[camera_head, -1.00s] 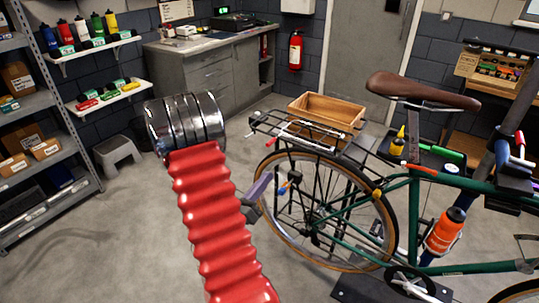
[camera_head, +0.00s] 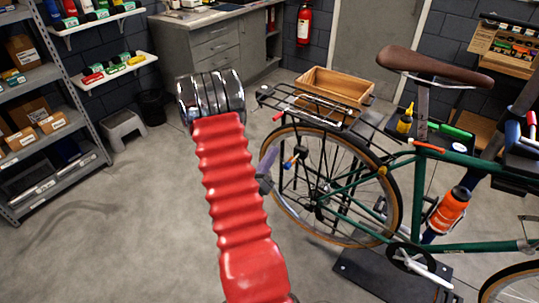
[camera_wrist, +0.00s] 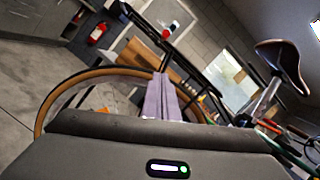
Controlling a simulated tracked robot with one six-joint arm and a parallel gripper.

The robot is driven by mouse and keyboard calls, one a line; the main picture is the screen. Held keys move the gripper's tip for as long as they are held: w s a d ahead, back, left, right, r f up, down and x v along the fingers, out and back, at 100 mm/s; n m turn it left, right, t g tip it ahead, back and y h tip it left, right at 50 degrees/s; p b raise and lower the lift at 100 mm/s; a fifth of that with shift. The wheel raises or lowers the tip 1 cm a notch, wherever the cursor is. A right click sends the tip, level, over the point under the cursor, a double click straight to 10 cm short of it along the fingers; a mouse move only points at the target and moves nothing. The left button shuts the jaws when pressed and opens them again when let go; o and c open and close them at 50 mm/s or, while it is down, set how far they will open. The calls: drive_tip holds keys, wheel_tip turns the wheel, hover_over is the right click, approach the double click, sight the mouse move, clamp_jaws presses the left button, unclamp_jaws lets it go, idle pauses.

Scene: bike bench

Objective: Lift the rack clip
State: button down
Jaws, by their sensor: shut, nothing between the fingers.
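The black rear rack (camera_head: 300,112) of the green bicycle is right of centre in the head view. A thin bar with a red tip (camera_head: 277,116) lies at its near left side and looks like the rack clip; its exact shape is too small to tell. In the wrist view a red, white and blue piece (camera_wrist: 170,30) shows by the dark rack rails, beyond the fingers. My gripper (camera_head: 268,160) is below and left of the rack, beside the rear wheel, apart from the clip. Its mauve fingers (camera_wrist: 161,98) are shut together and empty.
A wooden crate (camera_head: 336,88) is at the rack's far side; whether it rests on it is unclear. The rear wheel (camera_head: 335,190) and brown saddle (camera_head: 434,65) are obstacles. A small orange and blue item (camera_head: 291,160) shows by the wheel.

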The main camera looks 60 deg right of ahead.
drive_tip(key=w+d+r, duration=0.2)
drive_tip(key=d+r, duration=0.3)
drive_tip(key=d, duration=0.2)
drive_tip(key=shift+d, duration=0.4)
idle(0.3)
